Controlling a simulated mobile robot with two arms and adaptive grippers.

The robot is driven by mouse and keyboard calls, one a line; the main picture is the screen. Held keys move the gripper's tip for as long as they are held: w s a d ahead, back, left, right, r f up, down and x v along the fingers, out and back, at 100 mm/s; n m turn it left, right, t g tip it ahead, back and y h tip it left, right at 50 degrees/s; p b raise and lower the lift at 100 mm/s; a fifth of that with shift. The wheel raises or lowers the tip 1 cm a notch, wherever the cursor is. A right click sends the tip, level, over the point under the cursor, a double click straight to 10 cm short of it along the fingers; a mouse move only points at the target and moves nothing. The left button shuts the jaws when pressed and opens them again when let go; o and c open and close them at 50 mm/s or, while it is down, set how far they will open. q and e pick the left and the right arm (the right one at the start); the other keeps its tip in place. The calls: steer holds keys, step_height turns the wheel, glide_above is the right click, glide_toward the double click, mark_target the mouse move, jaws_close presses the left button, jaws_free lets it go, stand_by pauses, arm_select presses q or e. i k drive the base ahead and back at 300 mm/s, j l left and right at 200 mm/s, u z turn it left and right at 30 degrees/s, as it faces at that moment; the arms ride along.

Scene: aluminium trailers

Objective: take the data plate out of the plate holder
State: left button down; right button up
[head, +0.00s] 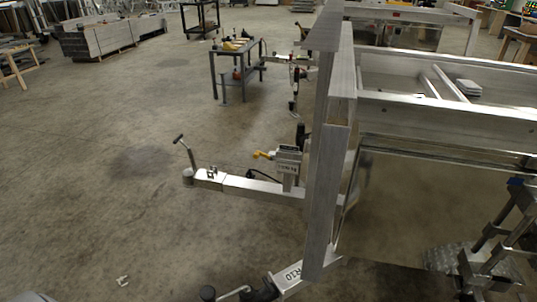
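I cannot pick out the data plate or the plate holder with certainty. A small grey box-like bracket (288,161) with dark lettering on its face and a yellow handle stands upright on the trailer drawbar (250,188); I cannot tell whether it is the plate holder. Neither of my grippers can be made out in the head view.
The aluminium trailer frame (440,114) fills the right side, its tall front edge board (325,190) close by. A metal stand (490,240) is at the lower right. A grey work table (235,65) stands farther back. The concrete floor (100,190) at left is mostly open.

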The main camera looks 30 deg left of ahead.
mark_target(284, 148)
steer(key=j+z, duration=0.1)
steer(key=j, duration=0.55)
steer(key=k+j, duration=0.1)
steer(key=j, duration=0.55)
steer(key=j+z, duration=0.15)
steer(key=j, duration=0.5)
steer(key=k+j, duration=0.15)
steer(key=j, duration=0.45)
steer(key=i+j+z, duration=0.1)
steer(key=i+j, duration=0.15)
steer(key=i+j+z, duration=0.1)
steer(key=j, duration=0.3)
steer(key=i+j+z, duration=0.1)
steer(key=i+j, duration=0.2)
steer(key=i+j+z, duration=0.1)
steer(key=j, duration=0.3)
steer(key=i+j, duration=0.25)
steer(key=j, duration=0.15)
steer(key=z, duration=0.05)
